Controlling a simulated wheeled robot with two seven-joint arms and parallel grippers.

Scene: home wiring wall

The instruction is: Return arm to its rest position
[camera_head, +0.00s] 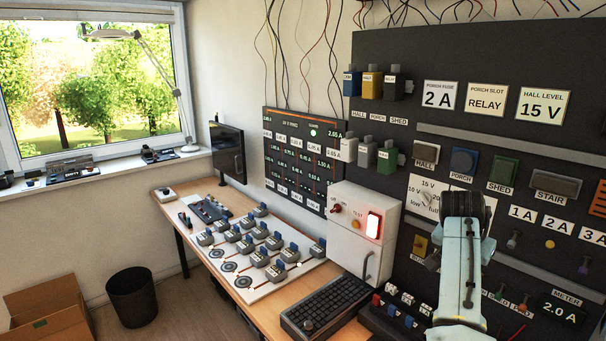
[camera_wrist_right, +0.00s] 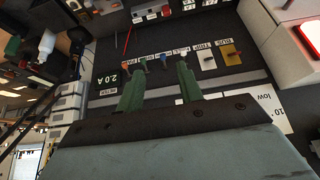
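My right arm (camera_head: 460,270) rises from the lower right of the head view. Its dark end (camera_head: 465,207) is in front of the black wiring panel (camera_head: 400,145), over the dial plate marked "low" and "full" (camera_head: 424,190). In the right wrist view my right gripper (camera_wrist_right: 160,72) shows two green fingers standing apart, with nothing between them. The panel shows upside down behind them, and I see no contact with it. Part of the dial plate is hidden behind the arm. My left arm and gripper are not in view.
A white box with a lit red switch (camera_head: 374,225) stands left of the arm. A keyboard (camera_head: 327,305) and a white board of several grey-blue blocks (camera_head: 262,258) lie on the wooden bench (camera_head: 215,262). Panel knobs and coloured plugs are close around the arm. Open floor is at lower left.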

